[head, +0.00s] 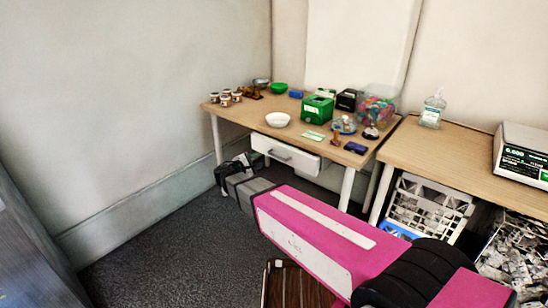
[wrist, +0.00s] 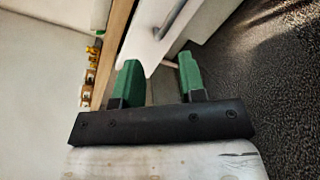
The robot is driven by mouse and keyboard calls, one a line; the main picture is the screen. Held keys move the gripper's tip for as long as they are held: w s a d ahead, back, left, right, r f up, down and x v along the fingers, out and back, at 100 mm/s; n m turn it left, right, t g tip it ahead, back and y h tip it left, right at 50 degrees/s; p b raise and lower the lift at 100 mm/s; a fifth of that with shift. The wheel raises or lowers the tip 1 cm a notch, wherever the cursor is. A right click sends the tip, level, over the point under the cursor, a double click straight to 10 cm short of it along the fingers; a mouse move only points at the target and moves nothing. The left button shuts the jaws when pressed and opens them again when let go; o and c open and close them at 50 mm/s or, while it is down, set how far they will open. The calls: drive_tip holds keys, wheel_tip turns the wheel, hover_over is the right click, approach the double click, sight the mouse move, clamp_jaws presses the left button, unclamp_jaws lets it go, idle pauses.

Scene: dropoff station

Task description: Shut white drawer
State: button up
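The white drawer (head: 305,163) hangs under the left wooden table, with a grey bar handle across its front. I cannot tell for sure how far it is pulled out. In the wrist view, the drawer front (wrist: 146,38) and its grey handle (wrist: 172,32) lie just beyond the fingertips. My gripper (head: 228,176) is low in front of the table, to the left of and below the drawer. In the wrist view, the two green fingers of my gripper (wrist: 159,68) are apart with nothing between them. Contact with the drawer cannot be made out.
The left table (head: 235,113) carries a white bowl (head: 277,119), a green box (head: 317,109), jars and other small items. A second table (head: 455,147) stands at right with a crate (head: 430,207) beneath. My pink arm crosses the lower right. Grey carpet (head: 160,250) is clear at lower left.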

sight(275, 156)
drive_tip(key=w+d+f+m, duration=0.1)
drive_tip(key=w+d+m, duration=0.1)
drive_tip(key=w, duration=0.1)
drive_tip(key=w+d+f+m, duration=0.1)
drive_tip(key=w+d+m, duration=0.1)
drive_tip(key=d+m, duration=0.1)
drive_tip(key=w+d+m, duration=0.2)
drive_tip(key=w+d, duration=0.1)
drive_tip(key=shift+w+f+m+g+y, duration=0.3)
drive_tip(key=shift+w+f+y, duration=0.05)
drive_tip(key=shift+f+y, duration=0.05)
clamp_jaws()
